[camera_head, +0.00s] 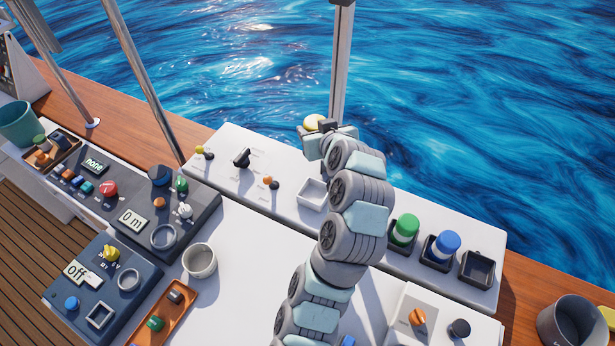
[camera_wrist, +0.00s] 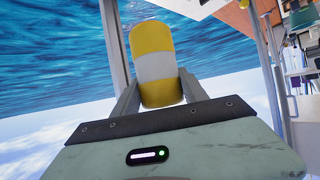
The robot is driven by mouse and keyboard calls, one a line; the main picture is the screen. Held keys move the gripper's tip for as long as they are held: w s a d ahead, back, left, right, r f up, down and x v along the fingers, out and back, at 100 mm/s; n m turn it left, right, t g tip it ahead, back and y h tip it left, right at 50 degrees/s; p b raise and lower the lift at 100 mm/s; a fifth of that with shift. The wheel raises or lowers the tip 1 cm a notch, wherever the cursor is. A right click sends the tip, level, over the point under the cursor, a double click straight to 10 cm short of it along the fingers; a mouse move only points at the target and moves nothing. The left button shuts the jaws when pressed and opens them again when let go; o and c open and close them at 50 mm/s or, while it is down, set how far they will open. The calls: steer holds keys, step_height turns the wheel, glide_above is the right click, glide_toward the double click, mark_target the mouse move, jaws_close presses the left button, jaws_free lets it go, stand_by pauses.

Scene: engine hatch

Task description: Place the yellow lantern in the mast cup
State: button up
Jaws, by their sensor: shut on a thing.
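The yellow lantern is a yellow cylinder with a white middle band in the wrist view (camera_wrist: 156,66). My gripper (camera_wrist: 157,92) is shut on it, one finger on each side. My gripper hides the rest. I cannot tell which holder is the mast cup. An empty black square cup (camera_head: 477,269) stands at the right of the console.
A green lantern (camera_head: 404,229) and a blue lantern (camera_head: 441,246) sit in black square cups right of my arm. An empty white square tray (camera_head: 312,194) lies left of it. Small knobs (camera_head: 242,158) stand farther left. Open water lies beyond.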

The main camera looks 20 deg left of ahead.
steer(key=shift+s+d+f, duration=0.1)
steer(key=shift+f, duration=9.85)
steer(key=shift+f, duration=0.25)
steer(key=o, duration=1.6)
steer(key=shift+c, duration=0.2)
steer(key=shift+r, duration=0.15)
